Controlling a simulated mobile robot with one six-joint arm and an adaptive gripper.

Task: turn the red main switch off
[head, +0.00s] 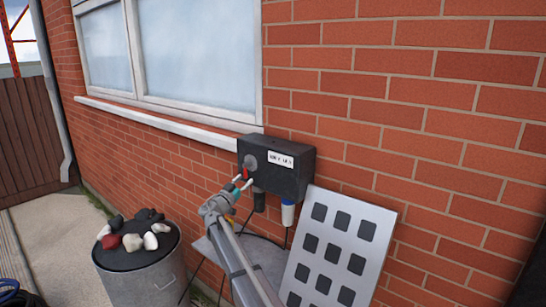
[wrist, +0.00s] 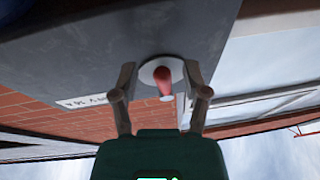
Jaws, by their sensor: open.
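The red main switch (wrist: 164,83) is a short red lever with a pale tip, set on a round light-grey disc on the front of a dark box (head: 290,170). In the head view only a bit of the red (head: 245,173) shows, just below the disc. My gripper (head: 241,182) is in front of the box at its left part. In the wrist view my gripper (wrist: 159,75) is open, with one finger on either side of the lever and a visible gap to each. I cannot tell how deep the lever reaches between the fingers.
A white panel with dark squares (head: 360,222) leans at the right. A grey bin (head: 145,277) with stones on its lid stands at the left.

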